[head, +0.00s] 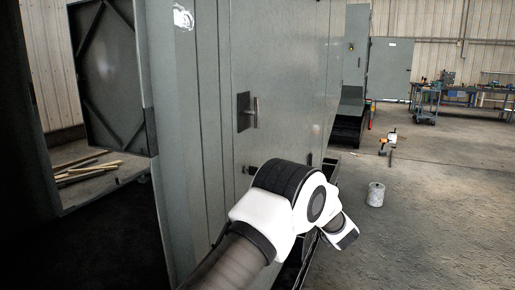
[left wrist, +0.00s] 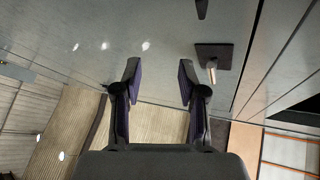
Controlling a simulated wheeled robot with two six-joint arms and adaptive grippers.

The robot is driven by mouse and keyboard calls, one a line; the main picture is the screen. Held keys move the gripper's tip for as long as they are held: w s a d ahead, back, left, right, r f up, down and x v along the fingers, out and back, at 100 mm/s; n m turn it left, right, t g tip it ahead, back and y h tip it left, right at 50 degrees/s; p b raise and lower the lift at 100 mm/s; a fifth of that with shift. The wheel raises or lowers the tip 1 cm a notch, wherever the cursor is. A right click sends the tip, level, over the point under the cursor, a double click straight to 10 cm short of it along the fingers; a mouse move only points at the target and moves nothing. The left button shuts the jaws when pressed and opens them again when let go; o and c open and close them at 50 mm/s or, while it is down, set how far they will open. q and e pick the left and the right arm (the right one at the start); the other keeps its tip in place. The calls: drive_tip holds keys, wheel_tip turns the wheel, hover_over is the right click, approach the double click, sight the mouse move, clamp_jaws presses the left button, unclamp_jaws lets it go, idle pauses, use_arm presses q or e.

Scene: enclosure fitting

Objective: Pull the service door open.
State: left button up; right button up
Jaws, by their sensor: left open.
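The service door (head: 280,70) is a tall grey metal panel that appears closed, its face running away to the right in the head view. On it is a handle (head: 255,112), a metal bar on a dark square plate. In the left wrist view a dark plate with a short metal bar (left wrist: 212,72) shows to the right of the fingers. My left gripper (left wrist: 159,70) is open and empty there, its fingers apart and not around the bar. In the head view my arm's white joints show below the handle, and its fingers are hidden. My right gripper is in neither view.
A small dark fitting (head: 246,170) sits on the panel below the handle. A braced metal panel (head: 108,75) and wooden planks (head: 88,170) are at left. A grey can (head: 375,194) stands on the open floor at right; workbenches (head: 465,93) are far back.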

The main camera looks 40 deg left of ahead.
sight(257, 110)
use_arm(q)
drive_tip(key=s+r+n+g+b, duration=0.1)
drive_tip(key=s+r+n+g, duration=0.15)
drive_tip(key=r+n, duration=0.45)
drive_tip(key=s+r+n+g, duration=0.2)
drive_tip(key=r+g, duration=0.2)
drive_tip(key=r, duration=0.7)
drive_tip(key=x, duration=0.5)
drive_tip(key=f+p+x, duration=0.1)
drive_tip(key=x, duration=0.2)
drive_tip(key=shift+w+a, duration=0.15)
drive_tip(key=shift+a, duration=0.1)
drive_tip(key=shift+w+f, duration=0.1)
drive_tip(key=shift+w, duration=0.05)
clamp_jaws()
